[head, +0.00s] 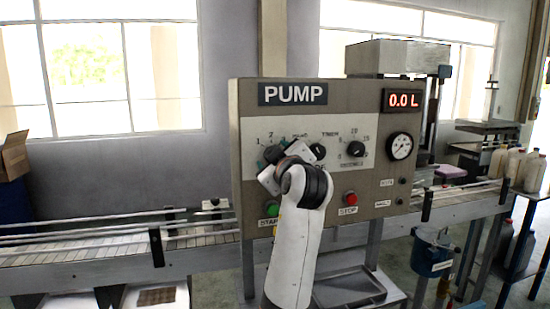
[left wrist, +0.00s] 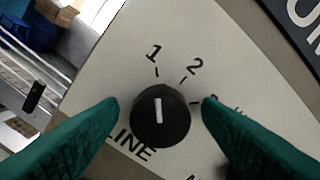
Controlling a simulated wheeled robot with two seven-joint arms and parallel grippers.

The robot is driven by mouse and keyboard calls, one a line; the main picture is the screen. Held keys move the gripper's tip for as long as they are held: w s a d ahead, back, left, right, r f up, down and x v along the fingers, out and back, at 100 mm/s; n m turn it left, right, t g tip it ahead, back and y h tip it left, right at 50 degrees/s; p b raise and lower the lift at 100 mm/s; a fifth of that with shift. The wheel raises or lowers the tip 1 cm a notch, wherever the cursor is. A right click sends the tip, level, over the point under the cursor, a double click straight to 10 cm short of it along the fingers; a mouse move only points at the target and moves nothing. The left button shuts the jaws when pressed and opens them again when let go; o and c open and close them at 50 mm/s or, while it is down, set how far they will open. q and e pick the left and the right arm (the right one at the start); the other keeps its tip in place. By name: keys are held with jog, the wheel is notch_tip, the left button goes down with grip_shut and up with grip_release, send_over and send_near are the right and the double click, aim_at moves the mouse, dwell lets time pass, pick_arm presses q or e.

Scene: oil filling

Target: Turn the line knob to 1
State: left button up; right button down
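The black line knob (left wrist: 175,127) is on the pale panel face in the left wrist view. Its white pointer mark points almost straight up the picture, in line with the tick under the 1; the 2 is to its right. The left gripper (left wrist: 161,103) is open, with one teal finger on each side of the knob and a visible gap to it on both sides. In the head view the left gripper (head: 280,160) is at the panel's left part and largely covers the line knob (head: 273,153). The right gripper is not in view.
The PUMP panel (head: 352,91) also carries a middle knob (head: 318,151), a timer knob (head: 356,148), a green start button (head: 273,210), a red stop button (head: 350,198), a gauge (head: 400,146) and a display (head: 403,100) reading 0.0 L. A conveyor (head: 100,243) runs past.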

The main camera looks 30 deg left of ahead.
pick_arm(q)
jog(key=b+v, duration=0.4)
jog(key=v, duration=0.8)
jog(key=shift+w, duration=0.1)
